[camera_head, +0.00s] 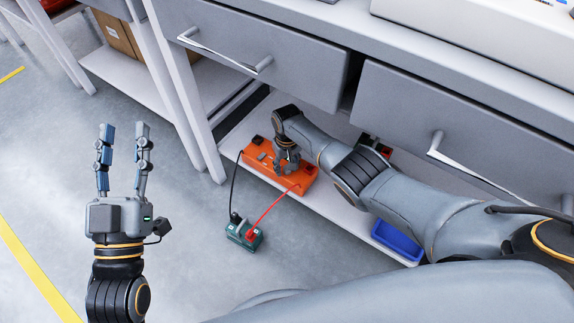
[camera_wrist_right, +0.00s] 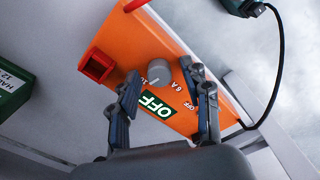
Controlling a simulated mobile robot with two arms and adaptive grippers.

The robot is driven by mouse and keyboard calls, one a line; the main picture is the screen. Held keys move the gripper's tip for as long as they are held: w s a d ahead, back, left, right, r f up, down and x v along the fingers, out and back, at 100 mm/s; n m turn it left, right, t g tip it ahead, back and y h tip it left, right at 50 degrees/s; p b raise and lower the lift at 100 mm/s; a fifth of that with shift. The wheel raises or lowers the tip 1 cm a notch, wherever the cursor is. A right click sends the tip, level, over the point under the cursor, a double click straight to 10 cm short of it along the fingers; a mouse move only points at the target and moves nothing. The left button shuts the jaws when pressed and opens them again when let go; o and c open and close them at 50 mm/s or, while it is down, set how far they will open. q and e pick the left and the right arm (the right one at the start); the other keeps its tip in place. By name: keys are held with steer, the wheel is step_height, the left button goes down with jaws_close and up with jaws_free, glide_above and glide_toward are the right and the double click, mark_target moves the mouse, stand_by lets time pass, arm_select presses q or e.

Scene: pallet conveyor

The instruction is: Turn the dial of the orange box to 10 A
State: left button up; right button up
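The orange box (camera_head: 255,163) lies on the low shelf under the drawers. In the right wrist view, the orange box (camera_wrist_right: 130,40) fills the middle, with a grey round dial (camera_wrist_right: 159,71) on its face. "6 A" and "OFF" labels show beside the dial, with a green OFF panel below it. My right gripper (camera_head: 287,166) is over the box. Its fingers (camera_wrist_right: 159,76) are spread on either side of the dial, with visible gaps. My left gripper (camera_head: 124,132) is open and empty, away from the box.
A green unit (camera_head: 243,236) on the floor connects to the box by black and red cables. A blue bin (camera_head: 397,241) sits on the shelf. Open floor surrounds my left gripper.

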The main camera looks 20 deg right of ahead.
steer(key=shift+r, duration=0.1)
step_height(320, 180, up, 12)
stand_by(0.6)
stand_by(0.4)
